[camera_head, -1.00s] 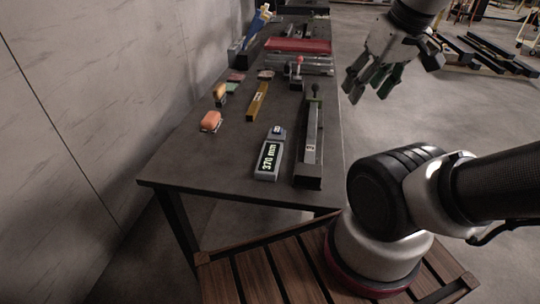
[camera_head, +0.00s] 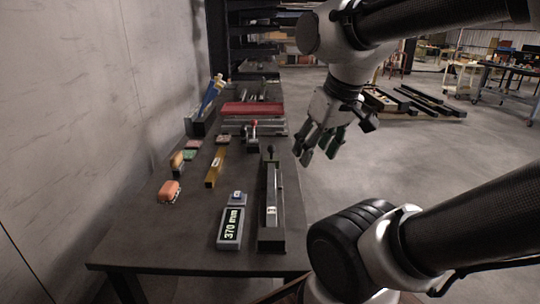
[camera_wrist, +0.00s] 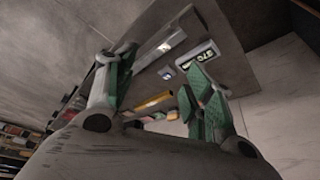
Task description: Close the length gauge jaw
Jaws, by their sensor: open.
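The length gauge (camera_head: 270,205) is a long dark rail with a lighter grey bar inside. It lies lengthwise along the right side of the dark table and has a dark upright knob at its far end. A grey display (camera_head: 231,226) reading "370 mm" lies just left of it. In the wrist view, the gauge (camera_wrist: 172,42) and the display (camera_wrist: 198,56) show beyond the fingers. My gripper (camera_head: 322,146) is open and empty, pointing down, above and to the right of the table's right edge, apart from the gauge. Its green-padded fingers stand wide in the wrist view (camera_wrist: 158,88).
On the table (camera_head: 160,235) are an orange-handled block (camera_head: 169,191), a yellow bar (camera_head: 216,167) and a red tray (camera_head: 254,108) farther back. A wall borders the left; floor is open right.

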